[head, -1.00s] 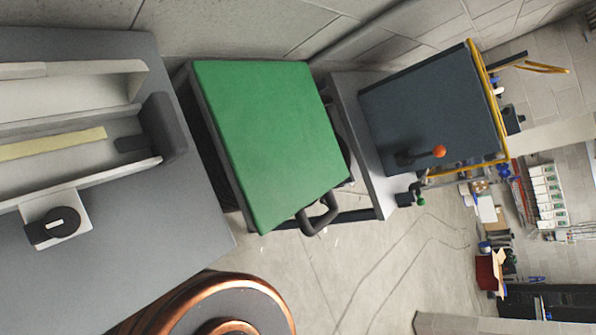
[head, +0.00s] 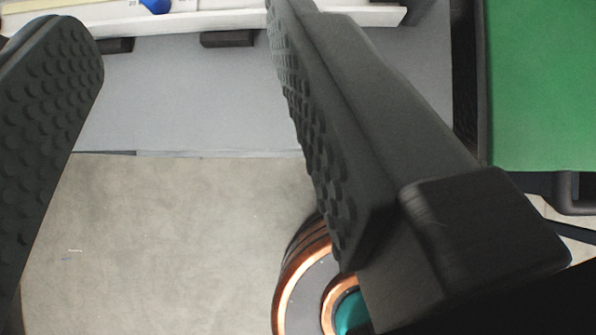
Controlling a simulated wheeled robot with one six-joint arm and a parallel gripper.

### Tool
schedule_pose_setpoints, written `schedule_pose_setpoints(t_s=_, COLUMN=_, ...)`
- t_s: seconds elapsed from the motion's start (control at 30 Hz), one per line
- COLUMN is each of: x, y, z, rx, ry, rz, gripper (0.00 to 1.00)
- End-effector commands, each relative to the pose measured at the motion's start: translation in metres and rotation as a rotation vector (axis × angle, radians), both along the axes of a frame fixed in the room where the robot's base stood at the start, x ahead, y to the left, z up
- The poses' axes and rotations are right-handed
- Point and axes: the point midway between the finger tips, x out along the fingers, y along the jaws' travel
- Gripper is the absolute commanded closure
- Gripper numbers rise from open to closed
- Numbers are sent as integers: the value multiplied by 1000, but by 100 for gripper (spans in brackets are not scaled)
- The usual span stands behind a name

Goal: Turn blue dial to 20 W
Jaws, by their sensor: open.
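My gripper (head: 190,140) is open and empty, with one black studded finger at the left and one in the middle. The dial appears between the two fingers in the picture, near the top, and neither finger is seen touching it.
A grey surface (head: 200,100) with a white ledge (head: 340,18) and dark blocks (head: 228,39) lies ahead. A green-topped unit (head: 540,90) stands at right. A copper-ringed round object (head: 290,285) is on the lower right. Bare floor (head: 150,230) shows below.

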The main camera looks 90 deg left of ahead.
Motion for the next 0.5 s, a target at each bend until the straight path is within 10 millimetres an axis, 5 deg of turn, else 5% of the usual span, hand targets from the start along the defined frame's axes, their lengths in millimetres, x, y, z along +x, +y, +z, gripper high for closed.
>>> schedule_pose_setpoints(t_s=0.5, x=-11, y=-10, z=1, rx=-2, ry=-41, rz=-7, gripper=54)
